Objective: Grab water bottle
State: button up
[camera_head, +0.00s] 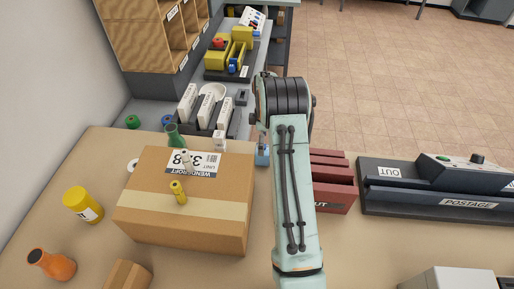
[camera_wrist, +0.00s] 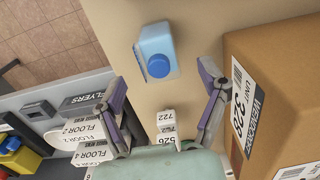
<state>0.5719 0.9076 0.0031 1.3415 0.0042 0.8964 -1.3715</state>
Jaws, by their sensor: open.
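A light blue bottle-like container with a round darker blue cap (camera_wrist: 158,66) is at the top middle of the wrist view, on the tan table. A small blue part of what looks like the same container (camera_head: 262,156) shows in the head view, right of the cardboard box and partly hidden by my arm. My gripper (camera_wrist: 162,78) is open, its two fingers spread on either side of the view. The blue container lies beyond and between the fingertips, apart from them. In the head view my gripper is hidden behind my arm.
A large cardboard box (camera_wrist: 275,85) stands close to the right finger. White numbered blocks (camera_wrist: 165,130) show between the fingers near the palm. White floor-labelled sorters (camera_wrist: 88,136) lie near the left finger.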

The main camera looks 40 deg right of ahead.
notch_tip(320, 180, down, 6)
jog(key=shift+f, duration=0.15)
dwell(0.3)
jog(key=c, duration=1.3)
